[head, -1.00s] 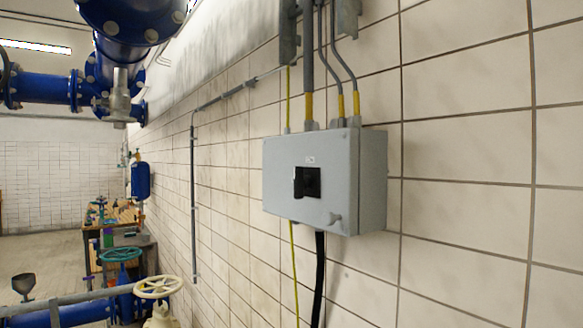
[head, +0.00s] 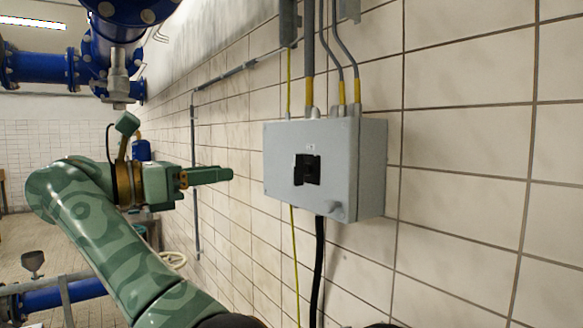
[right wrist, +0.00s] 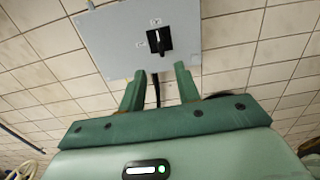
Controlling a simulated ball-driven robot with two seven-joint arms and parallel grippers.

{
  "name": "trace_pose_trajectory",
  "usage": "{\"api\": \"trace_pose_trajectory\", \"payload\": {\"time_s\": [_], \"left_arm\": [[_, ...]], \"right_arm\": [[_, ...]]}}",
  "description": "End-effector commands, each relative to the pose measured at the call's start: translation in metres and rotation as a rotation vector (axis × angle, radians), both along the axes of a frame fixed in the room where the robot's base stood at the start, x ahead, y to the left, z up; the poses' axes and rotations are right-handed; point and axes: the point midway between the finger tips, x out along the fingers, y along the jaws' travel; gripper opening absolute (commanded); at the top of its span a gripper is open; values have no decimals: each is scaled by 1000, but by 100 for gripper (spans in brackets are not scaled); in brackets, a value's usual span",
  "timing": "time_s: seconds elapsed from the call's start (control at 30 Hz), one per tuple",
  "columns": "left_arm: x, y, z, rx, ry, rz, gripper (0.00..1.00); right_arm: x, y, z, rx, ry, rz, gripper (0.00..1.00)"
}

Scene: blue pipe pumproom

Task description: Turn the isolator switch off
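The isolator switch (head: 307,169) is a black rotary knob on a black square plate, on the front of a grey box (head: 283,187) on the tiled wall. In the right wrist view the knob (right wrist: 158,41) has its handle close to upright, with small labels above and to the left. My right gripper (head: 229,174) is left of the box in the head view, apart from it and about level with the knob. In the right wrist view its two fingers (right wrist: 159,72) are spread with nothing held, below the knob in the picture. My left gripper is not in view.
Conduits (head: 308,60) with yellow ends run up from the box top. A black cable (head: 318,270) and a yellow-green wire hang below it. Blue pipes (head: 40,63) are at the upper left. The wall right of the box is clear.

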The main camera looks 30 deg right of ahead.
Motion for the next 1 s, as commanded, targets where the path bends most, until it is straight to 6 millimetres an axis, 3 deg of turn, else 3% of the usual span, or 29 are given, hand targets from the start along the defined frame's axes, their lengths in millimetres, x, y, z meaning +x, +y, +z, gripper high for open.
{"api": "trace_pose_trajectory", "payload": {"time_s": [0.13,0.27,0.7,1.0], "left_arm": [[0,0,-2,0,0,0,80],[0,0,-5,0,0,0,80],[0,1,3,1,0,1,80],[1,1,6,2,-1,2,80]], "right_arm": [[1,-5,-2,31,-16,10,33],[2,-23,-3,31,-15,9,33],[10,-129,0,26,-18,4,33],[13,-160,0,25,-17,7,33]]}}
